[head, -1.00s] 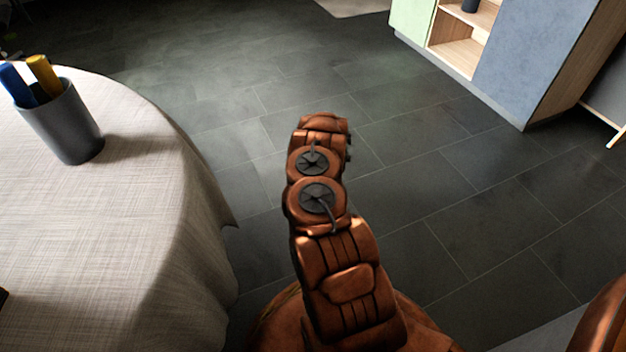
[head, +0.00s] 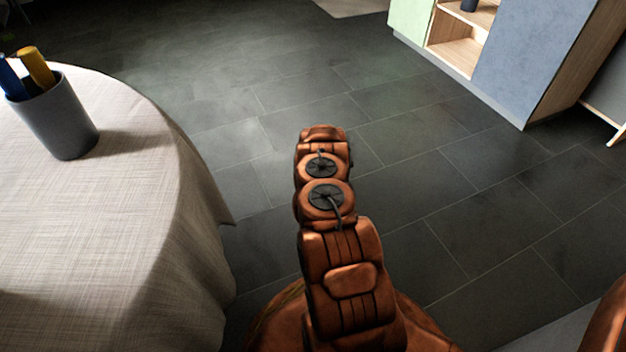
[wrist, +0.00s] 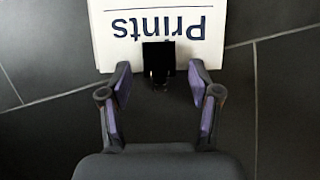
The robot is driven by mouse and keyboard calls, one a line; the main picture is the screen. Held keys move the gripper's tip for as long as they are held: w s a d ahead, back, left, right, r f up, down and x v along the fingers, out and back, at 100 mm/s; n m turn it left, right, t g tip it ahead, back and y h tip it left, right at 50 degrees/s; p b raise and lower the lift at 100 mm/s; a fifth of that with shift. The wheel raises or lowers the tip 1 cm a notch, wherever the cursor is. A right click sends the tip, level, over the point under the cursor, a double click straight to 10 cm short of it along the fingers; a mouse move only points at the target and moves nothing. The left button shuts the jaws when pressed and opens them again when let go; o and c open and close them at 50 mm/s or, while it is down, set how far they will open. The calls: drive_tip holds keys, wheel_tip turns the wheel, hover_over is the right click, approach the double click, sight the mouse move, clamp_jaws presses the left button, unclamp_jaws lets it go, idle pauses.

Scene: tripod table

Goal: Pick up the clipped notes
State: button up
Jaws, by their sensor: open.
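The clipped notes (wrist: 110,40) show at the top of the wrist view as white sheets with "Prints" printed on them, upside down in the picture. A black clip (wrist: 158,57) sits on their near edge. My gripper (wrist: 160,78) is open and empty, with its purple-padded fingers to the left and right of the clip. The fingertips are close to the notes' near edge; I cannot tell whether they touch. The far part of the notes is cut off by the frame. In the head view my arm hides the gripper and the notes.
A round table with a pale cloth (head: 130,230) stands at the left. A grey cup (head: 60,120) with blue and yellow markers stands on it. A cabinet with an open shelf (head: 530,60) is at the upper right. The dark tiled floor (head: 450,180) between them is clear.

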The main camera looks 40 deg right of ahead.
clamp_jaws()
idle(0.6)
